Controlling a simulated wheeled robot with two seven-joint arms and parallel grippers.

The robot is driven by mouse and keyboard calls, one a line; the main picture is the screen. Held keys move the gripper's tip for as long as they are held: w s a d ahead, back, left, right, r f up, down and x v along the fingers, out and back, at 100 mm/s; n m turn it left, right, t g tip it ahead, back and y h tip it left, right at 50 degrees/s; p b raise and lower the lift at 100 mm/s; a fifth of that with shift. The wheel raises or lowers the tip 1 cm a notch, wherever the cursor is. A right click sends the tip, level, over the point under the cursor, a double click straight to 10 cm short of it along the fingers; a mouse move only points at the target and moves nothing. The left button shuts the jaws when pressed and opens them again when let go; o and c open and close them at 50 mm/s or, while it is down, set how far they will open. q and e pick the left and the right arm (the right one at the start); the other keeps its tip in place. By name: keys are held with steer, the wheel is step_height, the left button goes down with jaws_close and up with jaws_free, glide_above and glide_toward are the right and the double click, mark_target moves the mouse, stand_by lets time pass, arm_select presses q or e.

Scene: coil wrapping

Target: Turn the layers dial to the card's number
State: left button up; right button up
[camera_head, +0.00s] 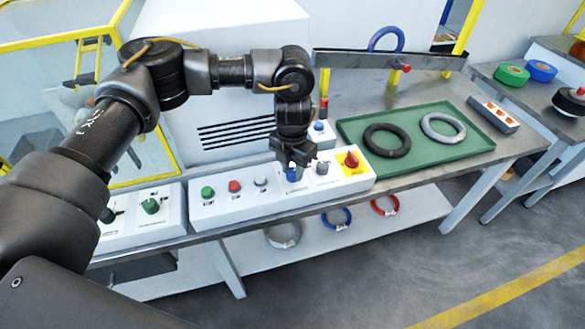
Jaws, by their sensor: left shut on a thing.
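My left gripper (292,166) comes down from above onto the white control box. It is shut on a blue dial (291,175), which shows only partly between the fingers. The label under the dial is too small to read, and the direction the dial points is hidden. A grey dial (322,168) is just to its right, apart from the fingers. I cannot make out a card with a number. My right gripper is not in view.
The control box (225,212) also has a green button (208,192), a red button (235,186) and a red switch on yellow (351,160). A green tray (450,155) with two rings lies to the right. A second panel with a green dial (151,206) is at left.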

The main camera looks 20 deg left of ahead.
mark_target(294, 172)
arm_select(q)
steer(key=shift+r, duration=0.1)
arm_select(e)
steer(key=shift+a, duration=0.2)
arm_select(q)
steer(key=o, duration=1)
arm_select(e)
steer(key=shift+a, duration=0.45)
arm_select(q)
step_height(294, 172, up, 11)
steer(key=shift+f+b, duration=0.15)
steer(key=shift+b, duration=0.15)
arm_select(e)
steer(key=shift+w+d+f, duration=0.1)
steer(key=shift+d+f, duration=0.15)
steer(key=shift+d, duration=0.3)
arm_select(q)
steer(key=shift+d, duration=0.15)
